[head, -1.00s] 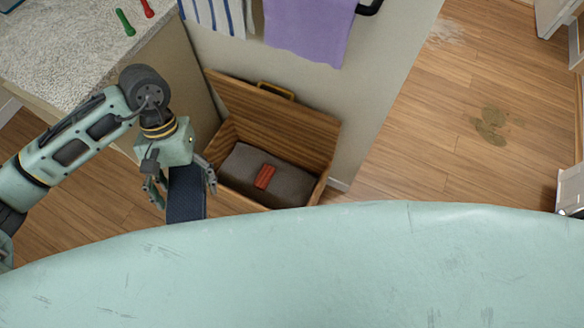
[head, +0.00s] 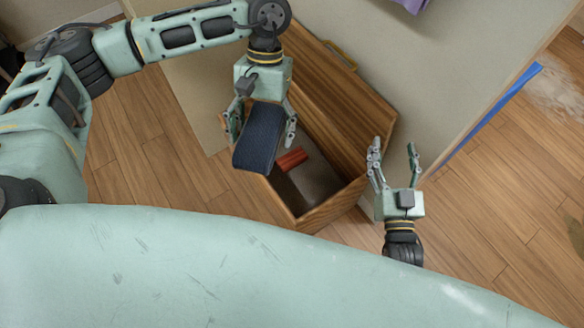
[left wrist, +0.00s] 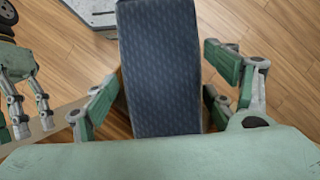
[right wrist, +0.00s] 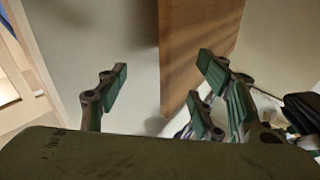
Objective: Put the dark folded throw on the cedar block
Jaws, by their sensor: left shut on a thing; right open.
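The dark folded throw (head: 258,138) is navy with a fine pattern. My left gripper (head: 261,130) is shut on it, a finger on each side, and holds it above the open wooden chest. It fills the middle of the left wrist view (left wrist: 160,70). The cedar block (head: 291,159), small and reddish, lies on a grey folded cloth (head: 318,180) inside the chest, partly hidden by the throw. My right gripper (head: 394,150) is open and empty beside the chest's right side. Its spread fingers also show in the right wrist view (right wrist: 158,100).
The wooden chest (head: 325,212) stands against a pale wall, its lid (head: 330,85) raised behind. Its walls surround the block. A purple towel (head: 412,4) hangs above. Blue tape (head: 490,120) runs along the wall's right edge. Wood floor is open to the right.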

